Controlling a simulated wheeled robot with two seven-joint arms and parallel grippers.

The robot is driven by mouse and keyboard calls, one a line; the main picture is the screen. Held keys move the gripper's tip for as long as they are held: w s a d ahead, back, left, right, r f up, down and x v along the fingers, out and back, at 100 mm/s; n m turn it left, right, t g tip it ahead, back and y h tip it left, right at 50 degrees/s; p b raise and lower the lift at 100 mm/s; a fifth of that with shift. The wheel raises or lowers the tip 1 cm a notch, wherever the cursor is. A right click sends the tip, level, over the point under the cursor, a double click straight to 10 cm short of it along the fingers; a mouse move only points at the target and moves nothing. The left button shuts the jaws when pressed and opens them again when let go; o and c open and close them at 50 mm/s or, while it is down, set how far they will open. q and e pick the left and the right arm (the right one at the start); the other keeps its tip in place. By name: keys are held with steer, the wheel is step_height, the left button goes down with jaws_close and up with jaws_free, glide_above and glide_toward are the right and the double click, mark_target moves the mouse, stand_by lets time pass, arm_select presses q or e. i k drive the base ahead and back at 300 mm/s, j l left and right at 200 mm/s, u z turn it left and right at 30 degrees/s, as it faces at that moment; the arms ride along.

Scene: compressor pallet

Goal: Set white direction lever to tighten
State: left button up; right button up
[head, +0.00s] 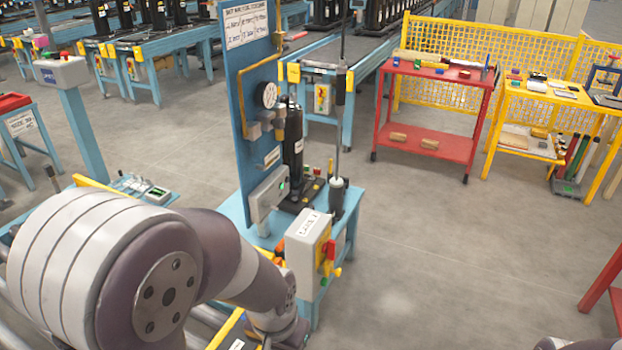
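A dark hanging driver tool (337,200) stands upright at the right side of the blue workstation, below a vertical rod. A small white part (337,183) shows near its top; it may be the white direction lever, but it is too small to tell its setting. My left arm fills the lower left and reaches down towards the bottom edge in front of the workstation. Its gripper is out of the picture. Only a small dark piece, likely my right arm, shows at the bottom right corner; the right gripper is not seen. Neither gripper is seen at the tool.
The blue workstation (232,212) carries a tall blue panel (243,85) with a gauge (269,95), a black compressor (293,150) and a white switch box (305,245) with a red and yellow handle. A red cart (428,148) stands behind. Floor right of the workstation is clear.

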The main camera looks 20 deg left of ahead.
mark_target(263, 203)
steer(key=i+u, duration=0.1)
steer(key=u, duration=0.35)
steer(key=i+l+u, duration=0.1)
steer(key=u, duration=0.35)
steer(key=i+l+u, duration=0.1)
steer(key=u, duration=0.4)
steer(key=i+l+u, duration=0.2)
steer(key=l, duration=0.3)
steer(key=i+l+u, duration=0.15)
steer(key=l, duration=0.35)
steer(key=i+l+u, duration=0.2)
steer(key=l, duration=0.35)
steer(key=l+u, duration=0.15)
steer(key=l, duration=0.35)
steer(key=i+l+u, duration=0.2)
steer(key=l, duration=1.35)
steer(key=i, duration=0.05)
